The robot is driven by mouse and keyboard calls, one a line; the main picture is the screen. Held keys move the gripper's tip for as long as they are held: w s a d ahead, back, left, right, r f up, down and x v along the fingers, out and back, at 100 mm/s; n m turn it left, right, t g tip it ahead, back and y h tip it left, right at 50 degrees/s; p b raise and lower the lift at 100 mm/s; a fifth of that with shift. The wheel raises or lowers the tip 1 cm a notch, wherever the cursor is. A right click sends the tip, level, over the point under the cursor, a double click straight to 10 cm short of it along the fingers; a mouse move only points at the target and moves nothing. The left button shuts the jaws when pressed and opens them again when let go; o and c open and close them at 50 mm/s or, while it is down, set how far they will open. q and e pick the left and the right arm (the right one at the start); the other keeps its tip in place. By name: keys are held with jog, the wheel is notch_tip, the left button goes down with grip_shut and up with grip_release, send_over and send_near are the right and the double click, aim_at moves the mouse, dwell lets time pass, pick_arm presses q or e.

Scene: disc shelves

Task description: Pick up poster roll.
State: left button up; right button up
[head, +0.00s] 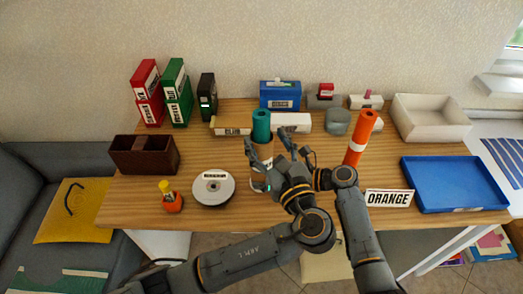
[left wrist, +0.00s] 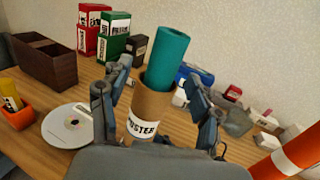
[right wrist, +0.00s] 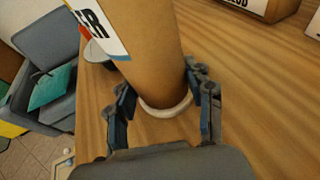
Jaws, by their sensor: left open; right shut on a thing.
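A teal poster roll (head: 261,124) stands upright in a brown cardboard tube (left wrist: 152,105) with a white label reading "POSTER". The teal roll also shows in the left wrist view (left wrist: 167,58), sticking out of the tube's top. My left gripper (head: 268,148) is open, its fingers on either side of the tube near its upper part, apart from the roll. My right gripper (right wrist: 163,88) is shut on the tube low down, just above its pale base ring (right wrist: 166,106). In the head view the arms hide most of the tube.
An orange roll (head: 364,128) with a white band stands to the right, behind an "ORANGE" sign (head: 389,198). A disc stack (head: 213,188) and a small orange holder (head: 172,202) are left. A blue tray (head: 455,184) lies right. Boxes line the back.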

aim_at(265, 134)
pick_arm(q)
jog(key=x, duration=0.4)
jog(key=shift+w+r, duration=0.1)
jog(key=shift+w, duration=0.35)
jog(key=shift+d, duration=0.1)
jog(key=c, duration=1.3)
